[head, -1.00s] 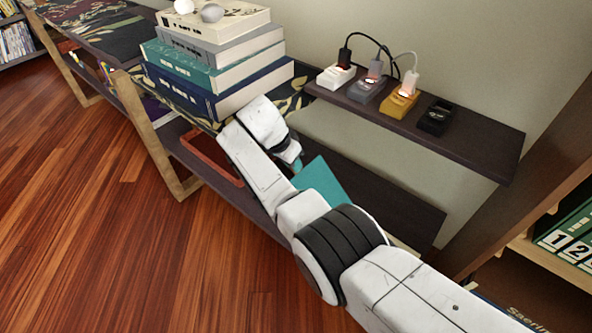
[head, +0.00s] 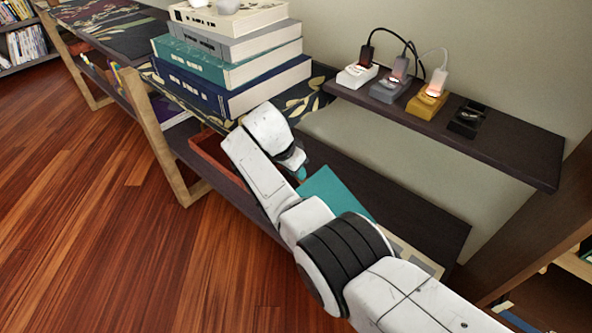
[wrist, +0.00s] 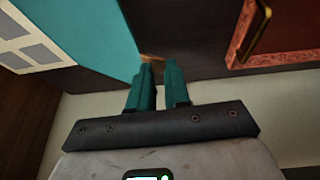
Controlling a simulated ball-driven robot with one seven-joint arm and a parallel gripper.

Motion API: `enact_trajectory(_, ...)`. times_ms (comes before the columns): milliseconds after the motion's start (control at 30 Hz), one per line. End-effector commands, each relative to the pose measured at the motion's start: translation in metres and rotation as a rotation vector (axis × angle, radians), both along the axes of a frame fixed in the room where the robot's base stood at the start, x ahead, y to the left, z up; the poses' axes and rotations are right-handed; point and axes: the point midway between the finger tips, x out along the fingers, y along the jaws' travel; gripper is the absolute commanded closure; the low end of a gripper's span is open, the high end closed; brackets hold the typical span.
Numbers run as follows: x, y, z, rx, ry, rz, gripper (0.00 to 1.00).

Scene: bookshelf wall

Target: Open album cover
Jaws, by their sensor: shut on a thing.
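The album has a teal cover (head: 335,188) and lies on the lower shelf behind my arm. A pale page or panel with grey squares (head: 418,258) shows at its right end. In the wrist view, the teal cover (wrist: 85,28) is at the upper left, with the pale squares beside it. My gripper (wrist: 159,68) has teal fingers, nearly together, shut on the cover at its edge. The exact grip is hard to see because the fingers and cover share a colour. In the head view, my arm hides most of the gripper and part of the album.
A reddish tray (head: 208,152) stands left of my wrist on the lower shelf. Stacked books (head: 235,75) sit above on the upper shelf. A wall shelf (head: 500,145) with several chargers (head: 428,102) overhangs the back right. The wooden floor (head: 80,230) in front is clear.

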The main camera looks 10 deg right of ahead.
Motion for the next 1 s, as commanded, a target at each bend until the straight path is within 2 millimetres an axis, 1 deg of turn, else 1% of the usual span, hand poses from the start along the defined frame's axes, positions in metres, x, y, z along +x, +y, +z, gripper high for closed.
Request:
enact_trajectory(67, -0.001, 0.0, -0.002, 0.001, 0.002, -0.002, 1.0)
enact_trajectory(100, -0.001, 0.0, -0.002, 0.001, 0.002, -0.002, 0.81)
enact_trajectory(200, -0.001, 0.0, -0.002, 0.001, 0.002, -0.002, 0.72)
enact_trajectory(233, -0.001, 0.0, -0.002, 0.001, 0.002, -0.002, 0.7)
enact_trajectory(467, -0.001, 0.0, 0.0, 0.0, 0.002, -0.001, 0.7)
enact_trajectory(567, -0.001, 0.002, 0.007, 0.001, 0.001, 0.0, 0.7)
enact_trajectory(667, -0.004, 0.007, 0.021, 0.001, 0.001, 0.001, 0.7)
enact_trajectory(800, -0.008, 0.017, 0.047, 0.002, -0.001, 0.002, 0.7)
enact_trajectory(1000, -0.015, 0.029, 0.078, 0.0, 0.001, 0.0, 0.7)
